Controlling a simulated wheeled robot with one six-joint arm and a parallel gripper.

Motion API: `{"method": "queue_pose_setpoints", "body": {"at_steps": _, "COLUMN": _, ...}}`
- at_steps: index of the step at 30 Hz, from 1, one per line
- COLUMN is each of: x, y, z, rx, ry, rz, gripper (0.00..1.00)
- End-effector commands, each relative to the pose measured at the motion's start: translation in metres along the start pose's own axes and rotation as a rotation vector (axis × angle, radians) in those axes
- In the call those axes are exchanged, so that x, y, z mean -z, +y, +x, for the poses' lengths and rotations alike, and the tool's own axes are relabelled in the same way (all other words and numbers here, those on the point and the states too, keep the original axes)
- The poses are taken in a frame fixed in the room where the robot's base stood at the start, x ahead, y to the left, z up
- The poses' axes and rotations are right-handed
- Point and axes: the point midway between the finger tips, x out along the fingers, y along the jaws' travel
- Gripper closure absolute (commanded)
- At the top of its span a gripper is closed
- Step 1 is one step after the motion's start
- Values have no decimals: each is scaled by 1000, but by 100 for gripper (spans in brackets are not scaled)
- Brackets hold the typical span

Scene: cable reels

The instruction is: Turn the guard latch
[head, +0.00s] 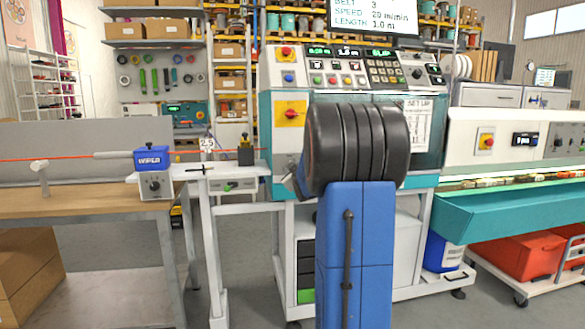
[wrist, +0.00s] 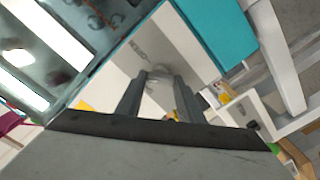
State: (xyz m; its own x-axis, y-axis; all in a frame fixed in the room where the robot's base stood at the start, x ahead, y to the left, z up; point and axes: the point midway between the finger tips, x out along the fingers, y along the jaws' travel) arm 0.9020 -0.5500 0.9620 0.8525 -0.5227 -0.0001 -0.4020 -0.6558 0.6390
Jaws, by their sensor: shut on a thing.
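My gripper (wrist: 161,80) reaches down to a white machine panel (wrist: 182,40) in the wrist view. Its two grey fingers are shut on a small pale grey part between their tips, which I take to be the guard latch (wrist: 160,92). The fingers hide much of it, so its exact angle is unclear. Dark lettering, perhaps "OPEN", is on the panel beside the tips.
The control console (head: 350,72) with buttons and a yellow-red switch (head: 291,113) stands behind my arm. A wooden bench (head: 90,201) is at left, with a blue printer unit (head: 151,160) nearby. A teal-edged machine (head: 530,225) is at right. Grey floor shows between them.

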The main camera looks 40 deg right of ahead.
Motion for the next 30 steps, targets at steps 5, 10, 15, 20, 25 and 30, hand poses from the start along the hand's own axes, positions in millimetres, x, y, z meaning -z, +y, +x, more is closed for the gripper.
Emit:
{"method": "queue_pose_setpoints", "body": {"at_steps": 5, "x": 0, "y": -1, "z": 0, "rx": 1, "ry": 0, "rz": -165, "gripper": 88}}
{"method": "queue_pose_setpoints", "body": {"at_steps": 10, "x": -1, "y": -2, "z": 0, "rx": 1, "ry": 0, "rz": -327, "gripper": 88}}
{"method": "queue_pose_setpoints", "body": {"at_steps": 15, "x": -1, "y": -3, "z": 0, "rx": 1, "ry": 0, "rz": -485, "gripper": 88}}
{"method": "queue_pose_setpoints", "body": {"at_steps": 20, "x": -1, "y": -4, "z": 0, "rx": 2, "ry": 0, "rz": -620, "gripper": 88}}
{"method": "queue_pose_setpoints", "body": {"at_steps": 25, "x": -2, "y": -4, "z": 0, "rx": 2, "ry": -1, "rz": -738, "gripper": 88}}
{"method": "queue_pose_setpoints", "body": {"at_steps": 30, "x": -2, "y": -5, "z": 0, "rx": 2, "ry": -1, "rz": -822, "gripper": 88}}
